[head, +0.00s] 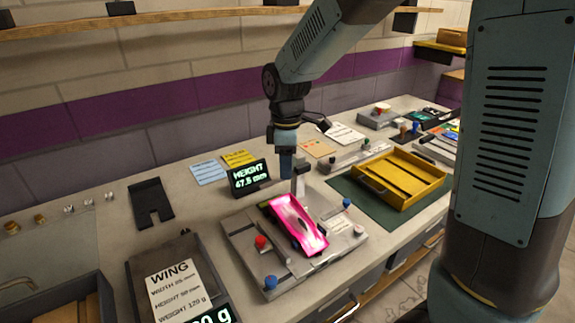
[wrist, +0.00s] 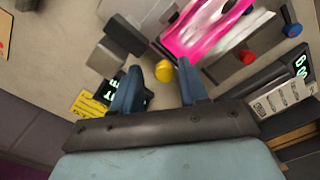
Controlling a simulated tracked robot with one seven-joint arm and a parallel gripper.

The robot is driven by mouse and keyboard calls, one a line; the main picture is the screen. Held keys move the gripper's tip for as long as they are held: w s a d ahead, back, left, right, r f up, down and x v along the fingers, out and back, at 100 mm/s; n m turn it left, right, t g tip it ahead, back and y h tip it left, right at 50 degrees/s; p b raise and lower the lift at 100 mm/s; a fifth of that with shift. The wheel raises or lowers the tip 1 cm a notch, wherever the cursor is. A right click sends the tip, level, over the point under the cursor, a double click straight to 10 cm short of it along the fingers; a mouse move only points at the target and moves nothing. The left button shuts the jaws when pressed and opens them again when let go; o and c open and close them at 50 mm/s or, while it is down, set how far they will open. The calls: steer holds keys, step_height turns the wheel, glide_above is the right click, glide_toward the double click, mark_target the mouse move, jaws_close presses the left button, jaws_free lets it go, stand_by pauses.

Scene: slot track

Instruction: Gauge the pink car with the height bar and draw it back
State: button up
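The pink car (head: 297,222) with white patches lies on a grey gauge plate (head: 243,239) in the head view. It also shows at the top of the wrist view (wrist: 205,28). A grey post (head: 300,171) stands at the car's back end; I cannot clearly make out the height bar on it. My gripper (head: 286,176) points down just left of the post. In the wrist view my gripper (wrist: 159,66) is open, its fingers apart. A yellow knob (wrist: 163,71) appears between the fingertips, with no visible contact. Grey blocks (wrist: 122,38) are beside it.
The height display (head: 249,178) reads about 67.5 mm, left of my gripper. Red (head: 260,242) and blue knobs (head: 270,282) stand on the plate. A yellow tray (head: 400,178) is at right, a wing scale (head: 165,262) at left.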

steer(key=shift+o, duration=0.2)
step_height(320, 180, up, 14)
steer(key=shift+f, duration=0.2)
stand_by(0.4)
steer(key=shift+d, duration=0.1)
steer(key=s+d+r+m+t, duration=0.1)
steer(key=s+d+m+t, duration=0.4)
steer(key=s+d+m, duration=1.2)
steer(key=s+d, duration=0.1)
steer(key=d, duration=0.4)
steer(key=shift+s+t, duration=0.15)
steer(key=shift+t, duration=0.15)
